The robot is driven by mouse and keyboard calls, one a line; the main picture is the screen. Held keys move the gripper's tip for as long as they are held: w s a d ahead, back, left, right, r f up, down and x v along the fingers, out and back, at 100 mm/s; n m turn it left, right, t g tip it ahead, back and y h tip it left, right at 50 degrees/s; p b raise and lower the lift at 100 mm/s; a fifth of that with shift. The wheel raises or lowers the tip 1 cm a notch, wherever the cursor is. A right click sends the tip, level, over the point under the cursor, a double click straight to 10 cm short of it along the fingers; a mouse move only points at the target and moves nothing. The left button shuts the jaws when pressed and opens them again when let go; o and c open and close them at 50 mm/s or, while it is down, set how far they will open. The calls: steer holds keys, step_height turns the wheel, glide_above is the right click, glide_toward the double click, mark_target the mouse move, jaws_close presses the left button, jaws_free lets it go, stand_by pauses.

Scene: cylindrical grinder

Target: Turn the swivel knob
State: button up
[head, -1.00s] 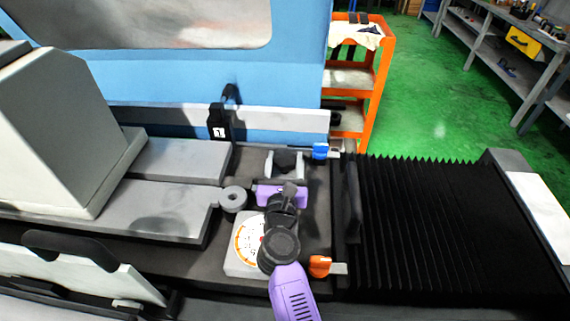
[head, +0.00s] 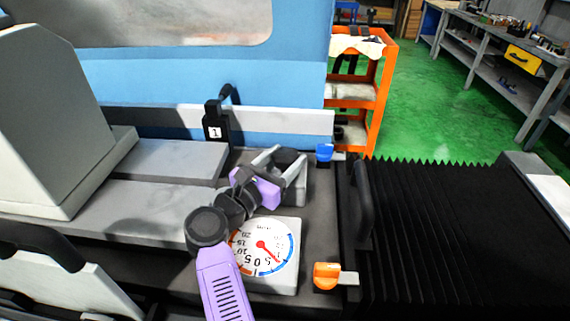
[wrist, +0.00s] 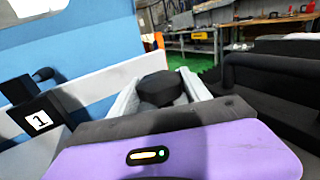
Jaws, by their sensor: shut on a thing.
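A dark, faceted knob (wrist: 160,90), which I take for the swivel knob, sits between the two light grey fingers of my gripper (wrist: 162,88) in the wrist view. The fingers flank it on both sides and are shut on it. In the head view, my gripper (head: 282,160) reaches up and right from its purple body, with the dark knob (head: 286,156) between the fingers. The fingers partly hide the knob and its base.
A white dial (head: 268,252) with a red needle lies right of my arm. A blue lever (head: 324,152) and an orange lever (head: 326,275) stand to the right, before black bellows (head: 450,230). A black post marked 1 (head: 213,120) stands behind.

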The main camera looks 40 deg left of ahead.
mark_target(278, 164)
stand_by(0.3)
steer(key=o, duration=1.4)
steer(key=shift+s+d, duration=0.15)
steer(key=shift+s, duration=1.8)
steer(key=shift+s+d, duration=0.1)
steer(key=shift+s, duration=1.8)
